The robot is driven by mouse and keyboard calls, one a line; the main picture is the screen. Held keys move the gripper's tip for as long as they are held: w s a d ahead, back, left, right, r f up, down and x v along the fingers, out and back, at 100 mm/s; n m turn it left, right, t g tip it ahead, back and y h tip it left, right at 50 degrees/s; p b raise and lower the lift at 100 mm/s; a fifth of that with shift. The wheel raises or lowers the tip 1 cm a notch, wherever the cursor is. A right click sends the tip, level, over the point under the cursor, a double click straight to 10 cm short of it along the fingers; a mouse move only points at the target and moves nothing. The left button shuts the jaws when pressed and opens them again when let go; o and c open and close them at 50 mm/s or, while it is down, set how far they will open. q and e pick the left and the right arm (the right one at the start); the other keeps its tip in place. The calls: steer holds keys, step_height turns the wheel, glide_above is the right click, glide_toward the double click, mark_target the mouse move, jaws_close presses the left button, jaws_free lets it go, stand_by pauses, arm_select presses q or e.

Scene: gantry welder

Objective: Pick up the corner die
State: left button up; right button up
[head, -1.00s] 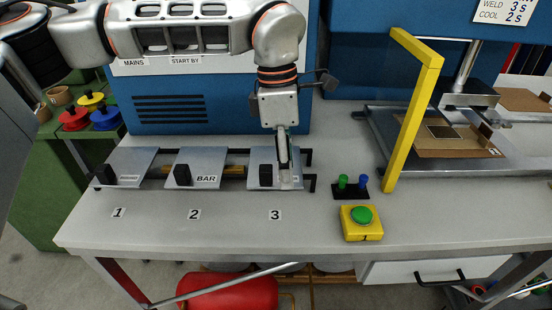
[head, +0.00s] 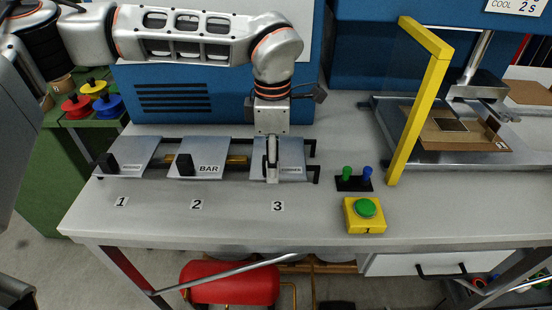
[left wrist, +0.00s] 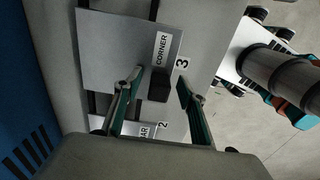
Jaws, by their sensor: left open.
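The corner die (head: 295,152) is a grey plate with a label reading CORNER, in place 3 at the right end of the row on the bench. It also fills the upper left of the left wrist view (left wrist: 105,45). Its black block handle (left wrist: 159,85) shows there between the two fingers. In the head view my gripper hides the handle. My left gripper (head: 271,180) points down at the front part of the die. It is open, with a finger on either side of the handle (left wrist: 160,88); whether they touch it I cannot tell. My right gripper is not in view.
The BAR die (head: 210,158) lies left of the corner die, with another plate (head: 135,150) in place 1. To the right stand green and blue pegs (head: 353,184), a yellow button box (head: 364,215) and a yellow frame post (head: 415,115). The bench front is clear.

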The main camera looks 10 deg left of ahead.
arm_select(q)
jaws_close()
steer(key=shift+r, duration=0.1)
